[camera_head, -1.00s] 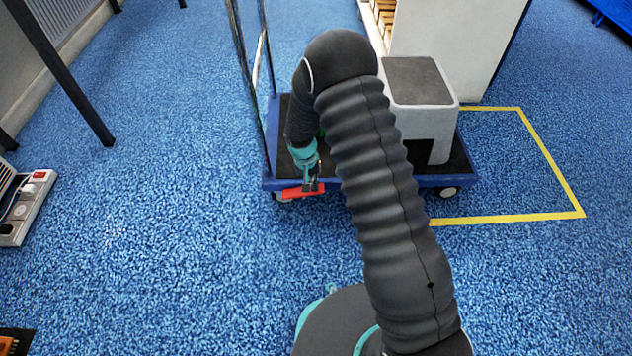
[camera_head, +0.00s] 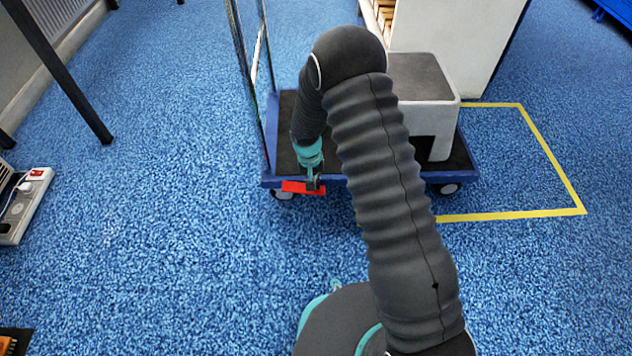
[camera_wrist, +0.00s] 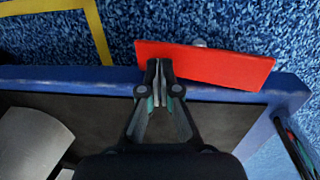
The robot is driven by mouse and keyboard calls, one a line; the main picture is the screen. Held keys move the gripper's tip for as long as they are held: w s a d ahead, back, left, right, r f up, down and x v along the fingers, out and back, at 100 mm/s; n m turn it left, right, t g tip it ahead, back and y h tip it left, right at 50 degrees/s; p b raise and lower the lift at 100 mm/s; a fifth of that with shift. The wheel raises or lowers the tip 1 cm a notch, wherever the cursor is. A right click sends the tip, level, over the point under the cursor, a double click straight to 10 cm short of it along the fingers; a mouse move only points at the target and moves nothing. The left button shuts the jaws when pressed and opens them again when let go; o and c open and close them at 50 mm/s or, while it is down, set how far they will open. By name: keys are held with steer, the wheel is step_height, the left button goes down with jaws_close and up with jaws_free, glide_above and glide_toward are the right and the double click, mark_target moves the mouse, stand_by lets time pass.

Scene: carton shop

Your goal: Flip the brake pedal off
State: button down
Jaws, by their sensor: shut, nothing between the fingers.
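The red brake pedal (camera_head: 303,187) sticks out at the near left edge of the blue platform cart (camera_head: 352,181), above a caster. In the wrist view the pedal (camera_wrist: 205,64) is a flat red plate beyond the cart's blue rim (camera_wrist: 60,76), lying slightly askew to it. My gripper (camera_head: 314,186) is shut and empty, pointing down at the pedal. In the wrist view its fingertips (camera_wrist: 160,75) overlap the pedal's inner edge near one end. I cannot tell whether they touch it.
A grey step stool (camera_head: 423,78) stands on the cart's dark deck. The cart's upright handle (camera_head: 268,60) rises at its left. Yellow floor tape (camera_head: 552,155) runs right of the cart. A power strip (camera_head: 22,205) lies far left. The blue floor in front is clear.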

steer(key=shift+a+r, duration=0.35)
steer(key=shift+a, duration=0.2)
steer(key=shift+r, duration=0.1)
steer(key=d+r+p, duration=0.3)
steer(key=r, duration=1)
steer(key=shift+d+r, duration=0.15)
steer(key=shift+d, duration=0.05)
